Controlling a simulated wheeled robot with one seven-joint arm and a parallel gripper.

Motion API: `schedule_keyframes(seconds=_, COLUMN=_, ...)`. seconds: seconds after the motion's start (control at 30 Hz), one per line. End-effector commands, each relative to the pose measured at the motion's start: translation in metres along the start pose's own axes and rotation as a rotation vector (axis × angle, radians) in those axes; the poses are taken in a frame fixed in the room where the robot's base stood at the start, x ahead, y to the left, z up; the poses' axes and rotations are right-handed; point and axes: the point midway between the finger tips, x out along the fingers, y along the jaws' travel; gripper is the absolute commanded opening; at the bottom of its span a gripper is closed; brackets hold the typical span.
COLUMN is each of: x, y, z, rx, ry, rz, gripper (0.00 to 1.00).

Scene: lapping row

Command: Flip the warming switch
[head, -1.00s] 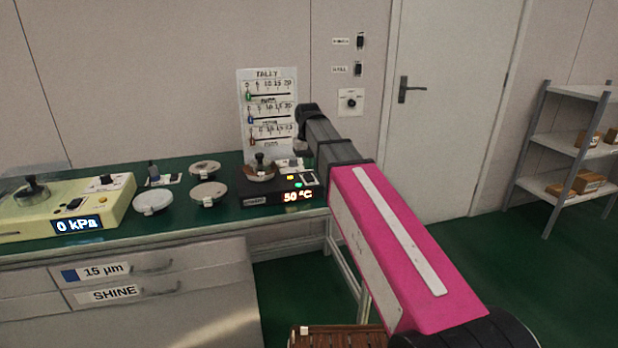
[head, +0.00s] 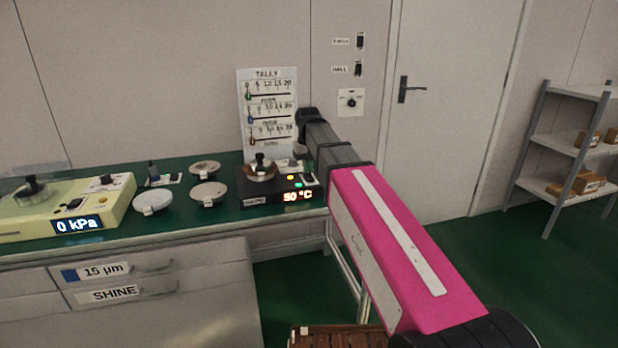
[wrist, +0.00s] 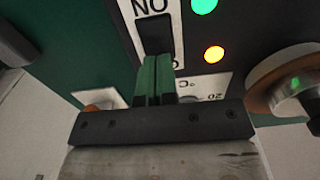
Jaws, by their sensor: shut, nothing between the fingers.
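The warming switch (wrist: 156,35) is a black rocker on a white label plate marked ON, on the top of the dark warmer (head: 262,199). The switch shows small at the warmer's right end in the head view (head: 308,178). My gripper (wrist: 154,62) is shut and empty, its two green fingers side by side. Their tips are at the lower edge of the rocker in the wrist view; I cannot tell whether they touch it. A green lamp (wrist: 203,5) and an amber lamp (wrist: 214,53) are lit beside the switch. The gripper cannot be made out in the head view.
A round plate (head: 259,173) with a black-knobbed piece sits on the warmer's left part. Several pale discs (head: 153,202) and a yellow unit (head: 60,210) reading 0 kPa stand to the left on the green bench. A tally board (head: 268,105) stands behind.

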Motion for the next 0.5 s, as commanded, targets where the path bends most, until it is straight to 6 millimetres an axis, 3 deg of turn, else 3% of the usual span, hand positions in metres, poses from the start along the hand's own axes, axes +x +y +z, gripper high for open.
schedule_keyframes(seconds=0.5, x=0.0065, y=0.0, z=0.0002, rx=0.0, ry=0.0, rz=0.0, gripper=0.0)
